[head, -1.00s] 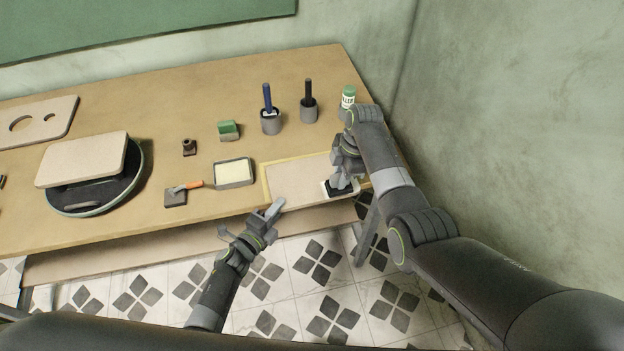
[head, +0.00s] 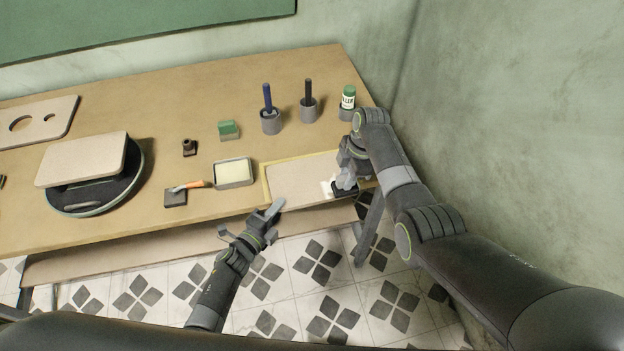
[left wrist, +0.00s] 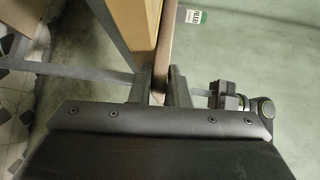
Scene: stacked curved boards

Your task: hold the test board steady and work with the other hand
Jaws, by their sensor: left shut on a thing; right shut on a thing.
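The test board (head: 300,182), a flat tan panel, lies inside a yellow outline at the table's front right edge. My left gripper (head: 272,210) is shut on its front left edge; in the left wrist view the board (left wrist: 165,45) runs edge-on between the fingers (left wrist: 158,95). My right gripper (head: 346,180) is shut on a dark block (head: 344,191) over the board's right end. A white patch (head: 327,188) shows on the board just left of the block. The block's underside is hidden.
A shallow tray (head: 234,173), a scraper with an orange handle (head: 194,184), a green block (head: 228,130), two cups with handles (head: 270,122) (head: 308,110) and a green-capped bottle (head: 348,98) stand behind. A curved board (head: 82,160) rests over a round black dish at left.

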